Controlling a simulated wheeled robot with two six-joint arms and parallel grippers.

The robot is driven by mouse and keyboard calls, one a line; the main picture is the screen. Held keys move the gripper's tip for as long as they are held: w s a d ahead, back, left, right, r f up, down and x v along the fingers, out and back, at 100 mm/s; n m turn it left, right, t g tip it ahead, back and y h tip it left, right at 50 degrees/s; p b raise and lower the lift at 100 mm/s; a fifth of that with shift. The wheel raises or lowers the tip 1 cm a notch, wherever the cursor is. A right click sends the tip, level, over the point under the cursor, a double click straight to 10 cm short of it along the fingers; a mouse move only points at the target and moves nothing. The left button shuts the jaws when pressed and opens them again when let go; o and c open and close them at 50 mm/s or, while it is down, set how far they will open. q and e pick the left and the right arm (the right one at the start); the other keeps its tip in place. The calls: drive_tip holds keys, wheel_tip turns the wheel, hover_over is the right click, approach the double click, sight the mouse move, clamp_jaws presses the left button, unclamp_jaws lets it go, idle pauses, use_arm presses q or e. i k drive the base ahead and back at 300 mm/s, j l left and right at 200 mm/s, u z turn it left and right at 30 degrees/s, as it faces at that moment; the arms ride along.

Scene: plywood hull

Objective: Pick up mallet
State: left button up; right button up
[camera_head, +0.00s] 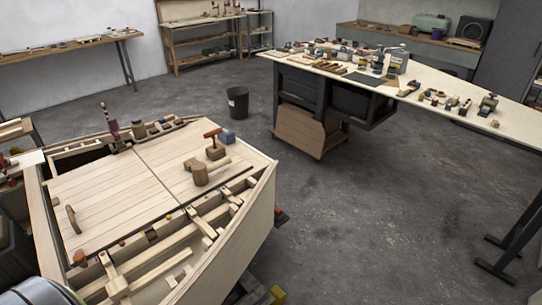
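A wooden mallet (201,174) with a brown block head lies on the pale plank deck of the plywood hull (258,205), near its right side. Its lighter handle points to the right. Just behind it stands another brown wooden tool (215,150) with an orange-red top part. From this view I cannot tell if the two touch. Neither of my grippers shows in the head view.
A small blue item (227,137) sits behind the mallet. Open framing with wooden ribs lies in front of the deck. A curved brown handle (73,219) is at the deck's left. A cluttered workbench (450,124) stands right; grey floor between is mostly clear.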

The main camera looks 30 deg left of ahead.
sight(200, 172)
drive_tip(key=i+l, duration=0.1)
drive_tip(key=i, duration=0.75)
drive_tip(key=i+l, duration=0.1)
drive_tip(key=i, duration=0.75)
drive_tip(key=i+u, duration=0.4)
drive_tip(key=i+l+u, duration=0.15)
drive_tip(key=u, duration=0.25)
drive_tip(key=i+l+u, duration=0.2)
drive_tip(key=u, duration=0.2)
drive_tip(key=i+l+u, duration=0.25)
drive_tip(key=u, duration=0.15)
